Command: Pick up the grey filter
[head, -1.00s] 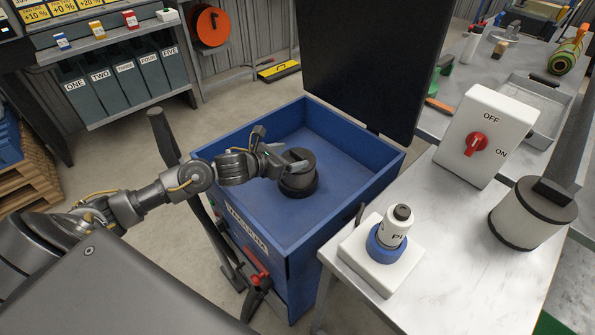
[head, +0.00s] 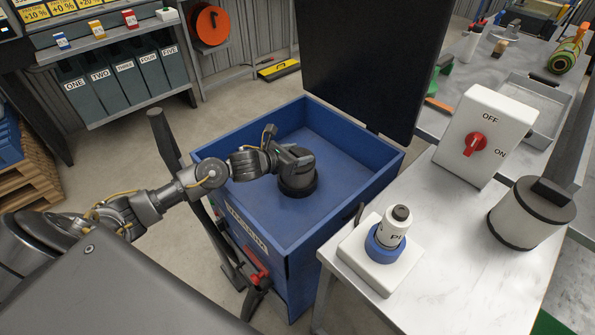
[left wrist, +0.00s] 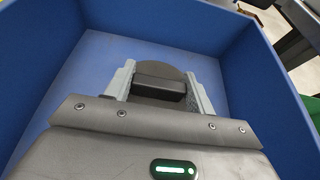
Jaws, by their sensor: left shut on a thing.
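The grey filter (head: 298,184) is a dark round piece with a block handle on top. It stands on the floor of the blue open box (head: 345,222). My left gripper (head: 292,157) is at its top, shut on the handle. In the left wrist view the filter's dark handle (left wrist: 160,82) lies between the two fingers of my left gripper (left wrist: 160,90), one finger on each side. Part of the filter's body is hidden by the gripper. My right gripper is not in view.
The box's walls stand around the filter, and its dark lid (head: 375,60) is raised behind.

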